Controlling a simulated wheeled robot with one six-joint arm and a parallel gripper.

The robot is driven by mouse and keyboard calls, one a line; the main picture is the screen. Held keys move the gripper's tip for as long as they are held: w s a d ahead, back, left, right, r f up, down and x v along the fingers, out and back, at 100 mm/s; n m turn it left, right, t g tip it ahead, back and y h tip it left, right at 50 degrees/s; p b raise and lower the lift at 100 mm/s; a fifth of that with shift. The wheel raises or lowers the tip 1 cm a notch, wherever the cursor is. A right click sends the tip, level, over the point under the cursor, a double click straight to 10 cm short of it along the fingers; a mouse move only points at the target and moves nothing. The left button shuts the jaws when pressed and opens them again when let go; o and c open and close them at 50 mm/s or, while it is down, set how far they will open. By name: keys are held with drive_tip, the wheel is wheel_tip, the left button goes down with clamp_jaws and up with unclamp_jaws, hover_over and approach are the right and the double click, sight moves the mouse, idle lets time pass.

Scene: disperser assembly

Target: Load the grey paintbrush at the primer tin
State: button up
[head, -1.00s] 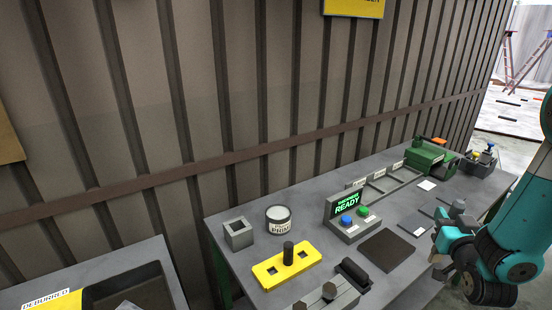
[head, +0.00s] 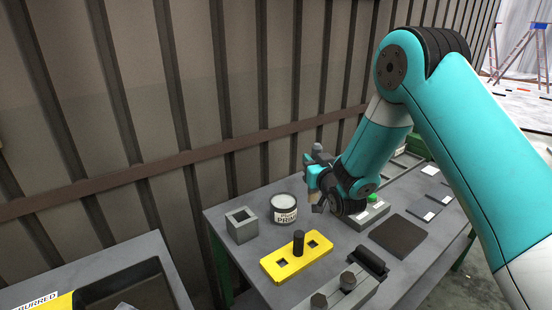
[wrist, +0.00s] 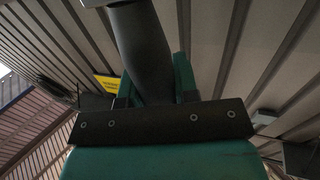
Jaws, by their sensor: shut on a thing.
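The primer tin (head: 285,210) stands upright on the grey table in the head view, with a pale top and a white label. My gripper (head: 312,182) is just right of the tin and higher, apart from it in the picture. It is shut on the grey paintbrush (head: 319,152), whose grey end sticks up above the jaws. In the wrist view the brush's thick grey handle (wrist: 142,45) rises between the teal fingers of my gripper (wrist: 155,88).
A grey square holder (head: 241,226) stands left of the tin. A yellow plate (head: 283,266) with a dark peg lies in front. A dark mat (head: 397,236) and a black roller (head: 371,262) lie to the right.

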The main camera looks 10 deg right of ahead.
drive_tip(key=w+a+r+y+b, duration=0.1)
drive_tip(key=w+a+b, duration=0.5)
drive_tip(key=w+a, duration=0.15)
drive_tip(key=shift+n, duration=0.4)
drive_tip(key=shift+w+d+f+b, duration=0.15)
drive_tip(key=shift+f+b, duration=0.1)
drive_tip(key=shift+f, duration=0.7)
drive_tip(key=shift+w+d+f+b, duration=0.15)
drive_tip(key=shift+f+b, duration=0.05)
drive_tip(key=shift+f, duration=0.75)
drive_tip(key=shift+w+d+f+b, duration=0.15)
drive_tip(key=shift+f+b, duration=0.1)
drive_tip(key=shift+f, duration=0.7)
drive_tip(key=shift+f+b, duration=0.8)
drive_tip(key=shift+b, duration=0.15)
drive_tip(key=shift+r, duration=0.15)
wheel_tip(320, 180, up, 7)
drive_tip(key=p, duration=0.2)
drive_tip(key=shift+p, duration=0.3)
drive_tip(key=shift+r, duration=0.1)
idle(0.4)
